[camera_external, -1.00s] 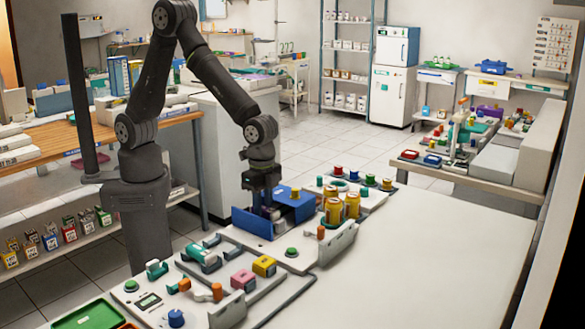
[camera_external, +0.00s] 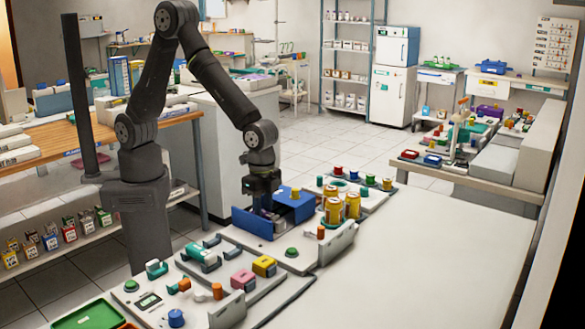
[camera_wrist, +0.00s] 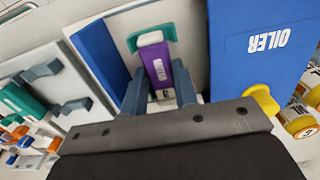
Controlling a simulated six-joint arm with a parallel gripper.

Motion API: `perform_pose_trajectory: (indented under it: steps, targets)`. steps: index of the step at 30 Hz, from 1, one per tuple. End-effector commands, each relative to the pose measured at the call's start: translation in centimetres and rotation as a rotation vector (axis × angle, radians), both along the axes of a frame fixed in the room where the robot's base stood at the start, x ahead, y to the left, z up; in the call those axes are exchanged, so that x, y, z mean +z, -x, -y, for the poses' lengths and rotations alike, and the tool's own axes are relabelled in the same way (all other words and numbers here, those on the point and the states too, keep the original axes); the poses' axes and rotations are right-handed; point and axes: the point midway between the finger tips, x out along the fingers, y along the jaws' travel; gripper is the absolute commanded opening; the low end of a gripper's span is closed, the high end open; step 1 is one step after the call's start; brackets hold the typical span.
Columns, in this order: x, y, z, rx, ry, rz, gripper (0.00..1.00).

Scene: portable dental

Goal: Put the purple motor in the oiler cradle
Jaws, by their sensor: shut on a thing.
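The purple motor (camera_wrist: 160,66) is between the two fingers of my gripper (camera_wrist: 157,82) in the wrist view, and the gripper is shut on it. A teal bracket (camera_wrist: 151,33) sits around the motor's far end. They are in a pale bay beside the blue oiler housing (camera_wrist: 262,45), which is marked OILER. In the external view the blue oiler (camera_external: 292,207) stands just right of my gripper (camera_external: 262,208), which points down into the bay. The fingers and bay walls hide most of the motor there, so whether it rests on the bay floor cannot be told.
Yellow-orange bottles (camera_external: 333,209) stand right of the oiler. A green button (camera_external: 292,252) is in front of the bay. A teal part (camera_external: 202,256), a pink block (camera_external: 243,279) and a yellow block (camera_external: 264,266) lie on the near-left fixture. The white table (camera_external: 430,260) at right is clear.

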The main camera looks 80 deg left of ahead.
Motion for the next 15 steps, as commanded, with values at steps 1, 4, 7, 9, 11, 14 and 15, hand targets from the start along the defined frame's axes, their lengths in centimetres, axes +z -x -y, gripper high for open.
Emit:
perform_pose_trajectory:
  steps: [1,4,7,9,11,14,15]
  targets:
    - [0.0,-0.01,-0.01,0.0,0.0,0.0,0.03]
    - [0.01,-0.01,-0.01,0.0,0.0,0.0,0.03]
    - [0.01,-0.01,-0.01,0.0,0.0,0.0,0.46]
    - [0.01,-0.01,-0.01,0.0,0.0,0.0,0.52]
    - [0.01,0.0,0.0,0.0,0.0,0.0,0.52]
    - [0.01,0.0,0.0,0.0,0.0,0.0,0.52]
    - [0.0,0.01,-0.01,0.0,0.0,0.0,0.52]
